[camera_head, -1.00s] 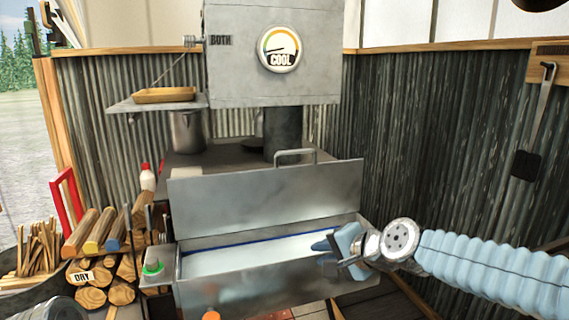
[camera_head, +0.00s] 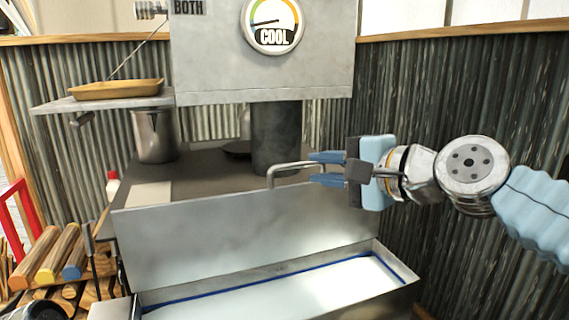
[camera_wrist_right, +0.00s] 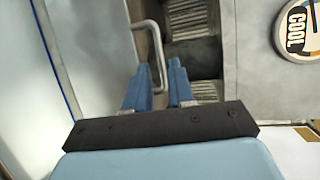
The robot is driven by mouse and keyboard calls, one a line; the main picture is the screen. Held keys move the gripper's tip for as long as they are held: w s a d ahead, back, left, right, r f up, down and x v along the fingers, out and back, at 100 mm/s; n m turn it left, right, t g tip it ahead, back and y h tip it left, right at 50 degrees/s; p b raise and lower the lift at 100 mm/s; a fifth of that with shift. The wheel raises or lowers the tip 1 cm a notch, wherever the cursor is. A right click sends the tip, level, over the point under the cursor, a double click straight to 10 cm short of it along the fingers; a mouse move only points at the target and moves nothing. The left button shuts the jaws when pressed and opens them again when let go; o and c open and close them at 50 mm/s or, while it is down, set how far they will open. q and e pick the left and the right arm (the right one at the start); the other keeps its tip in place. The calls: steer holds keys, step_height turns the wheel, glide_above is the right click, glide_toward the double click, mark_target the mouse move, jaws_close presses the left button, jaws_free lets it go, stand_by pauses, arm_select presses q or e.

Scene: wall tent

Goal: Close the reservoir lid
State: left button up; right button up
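The reservoir (camera_head: 395,298) is an open metal trough with pale contents and a blue line along its inside edge. Its grey lid (camera_head: 230,240) stands raised at the back, with a bent metal handle (camera_head: 272,178) on its top edge. The handle also shows in the wrist view (camera_wrist_right: 149,27). My right gripper (camera_head: 325,169) is at the right part of the handle, its blue fingers apart. In the wrist view the handle's end lies between the open fingertips (camera_wrist_right: 160,80); I cannot tell whether they touch it.
The stove top (camera_head: 205,175) behind the lid carries a pot (camera_head: 155,137) and a flue pipe (camera_head: 276,140). A shelf with a yellow tray (camera_head: 117,89) is at upper left. Firewood (camera_head: 45,255) is at lower left. A corrugated wall (camera_head: 500,110) stands close on the right.

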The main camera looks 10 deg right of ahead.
mark_target(295, 166)
steer(key=x, duration=0.9)
steer(key=shift+w+a+f, duration=0.1)
steer(key=shift+w+a, duration=0.05)
steer(key=shift+w, duration=0.05)
jaws_close()
